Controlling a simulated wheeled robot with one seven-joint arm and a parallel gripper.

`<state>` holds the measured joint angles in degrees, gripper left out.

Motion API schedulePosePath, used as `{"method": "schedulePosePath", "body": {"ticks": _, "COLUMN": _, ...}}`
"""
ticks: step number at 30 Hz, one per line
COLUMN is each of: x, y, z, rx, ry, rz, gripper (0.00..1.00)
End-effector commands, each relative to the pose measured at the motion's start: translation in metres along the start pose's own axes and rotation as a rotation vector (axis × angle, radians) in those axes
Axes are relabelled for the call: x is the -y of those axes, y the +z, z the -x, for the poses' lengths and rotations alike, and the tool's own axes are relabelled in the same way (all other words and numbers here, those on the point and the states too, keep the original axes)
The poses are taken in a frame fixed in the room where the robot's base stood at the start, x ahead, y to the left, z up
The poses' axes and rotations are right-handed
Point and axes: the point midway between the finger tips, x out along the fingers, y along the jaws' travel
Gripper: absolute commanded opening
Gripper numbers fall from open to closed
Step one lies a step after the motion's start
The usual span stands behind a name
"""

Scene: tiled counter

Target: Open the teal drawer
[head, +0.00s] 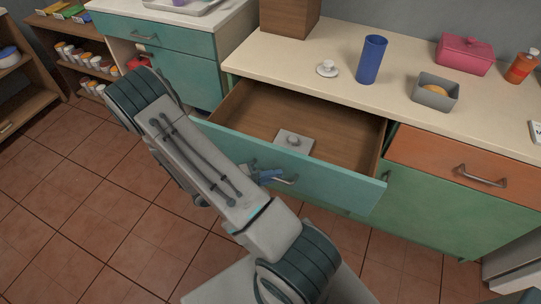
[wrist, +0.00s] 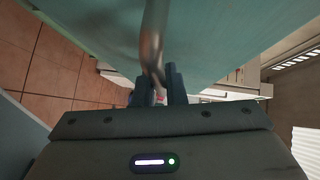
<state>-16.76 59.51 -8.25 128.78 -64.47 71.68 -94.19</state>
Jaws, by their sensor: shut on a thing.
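The teal drawer (head: 340,185) is pulled well out from the counter in the head view, and its wooden inside shows. A light grey square piece with a small round knob (head: 293,141) lies in it. My gripper (head: 265,174) is at the drawer's front, shut on the metal bar handle (head: 287,181). My arm hides part of the drawer front on the left. In the wrist view the handle (wrist: 152,45) runs down between the two dark fingers (wrist: 160,85), with the teal front (wrist: 215,35) close above them.
On the counter top (head: 335,62) stand a blue cup (head: 371,60), a small white cup on a saucer (head: 327,68), a grey container (head: 436,92) and a pink lidded box (head: 464,54). An orange drawer (head: 440,160) is shut at right. Tiled floor (head: 75,200) is clear at left.

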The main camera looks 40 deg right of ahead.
Motion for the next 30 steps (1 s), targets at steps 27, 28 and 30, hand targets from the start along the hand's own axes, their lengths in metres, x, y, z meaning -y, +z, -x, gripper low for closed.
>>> {"method": "schedulePosePath", "body": {"ticks": 27, "x": -0.012, "y": -0.042, "z": 0.041, "rx": -0.005, "ry": 0.0, "rz": -0.002, "gripper": 0.14}}
{"method": "schedulePosePath", "body": {"ticks": 28, "x": -0.012, "y": -0.042, "z": 0.041, "rx": -0.004, "ry": 0.0, "rz": -0.002, "gripper": 0.2}}
{"method": "schedulePosePath", "body": {"ticks": 30, "x": -0.012, "y": -0.042, "z": 0.041, "rx": -0.005, "ry": 0.001, "rz": -0.002, "gripper": 0.2}}
